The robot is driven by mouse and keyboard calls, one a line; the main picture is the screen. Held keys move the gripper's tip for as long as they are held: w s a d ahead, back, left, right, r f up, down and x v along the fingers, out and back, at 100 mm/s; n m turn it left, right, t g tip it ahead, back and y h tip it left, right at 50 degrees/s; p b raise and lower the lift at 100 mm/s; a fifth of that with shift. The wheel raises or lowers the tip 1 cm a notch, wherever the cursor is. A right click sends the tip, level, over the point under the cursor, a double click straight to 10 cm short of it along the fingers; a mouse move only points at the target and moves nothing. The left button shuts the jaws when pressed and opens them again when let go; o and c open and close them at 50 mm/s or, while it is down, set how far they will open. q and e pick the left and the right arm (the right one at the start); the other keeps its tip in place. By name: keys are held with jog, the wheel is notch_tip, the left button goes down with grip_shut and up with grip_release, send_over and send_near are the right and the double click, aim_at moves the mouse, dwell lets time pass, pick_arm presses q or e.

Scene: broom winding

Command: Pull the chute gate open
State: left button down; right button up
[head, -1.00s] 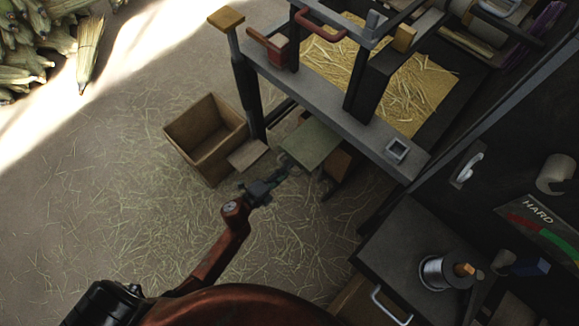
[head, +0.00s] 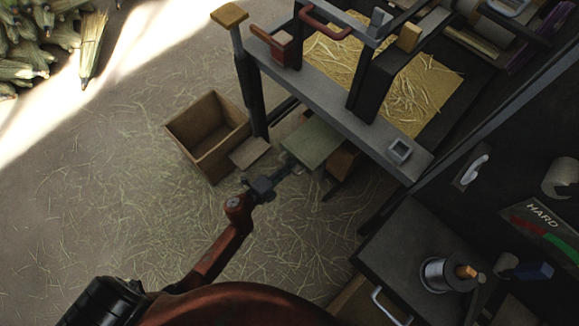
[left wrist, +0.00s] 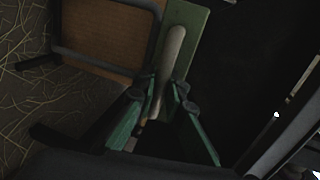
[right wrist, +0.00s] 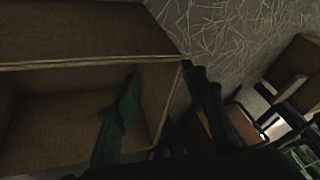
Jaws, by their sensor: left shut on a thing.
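The chute gate appears to be the pale green plate (head: 312,142) under the front beam of the bench; it also shows in the left wrist view (left wrist: 198,20). A pale rounded handle (left wrist: 171,55) lies along it. My left gripper (head: 290,168) is at the near edge of the plate. In the left wrist view its green fingers (left wrist: 167,92) are shut on the handle's lower end. My right gripper (right wrist: 158,75) shows only in its wrist view, with its fingers apart and nothing seen between them, in front of a wooden box.
An open wooden box (head: 184,129) stands on the straw-strewn floor left of the bench leg. A tray of straw (head: 430,92) is on the bench. A wire spool (head: 436,275) stands on a dark cabinet at the right.

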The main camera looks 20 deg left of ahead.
dwell(0.3)
pick_arm(q)
jog(key=shift+s+a, duration=0.1)
jog(key=shift+s, duration=0.1)
pick_arm(e)
jog(key=shift+r, duration=0.1)
pick_arm(q)
jog(key=shift+s+a+f, duration=0.1)
jog(key=shift+s+a, duration=0.1)
jog(key=shift+s, duration=0.5)
pick_arm(e)
jog(key=shift+s+d+r, duration=0.3)
jog(key=shift+s+d, duration=0.1)
pick_arm(q)
jog(key=c, duration=2)
grip_release()
pick_arm(e)
jog(key=shift+a, duration=0.1)
pick_arm(q)
jog(key=v, duration=1.2)
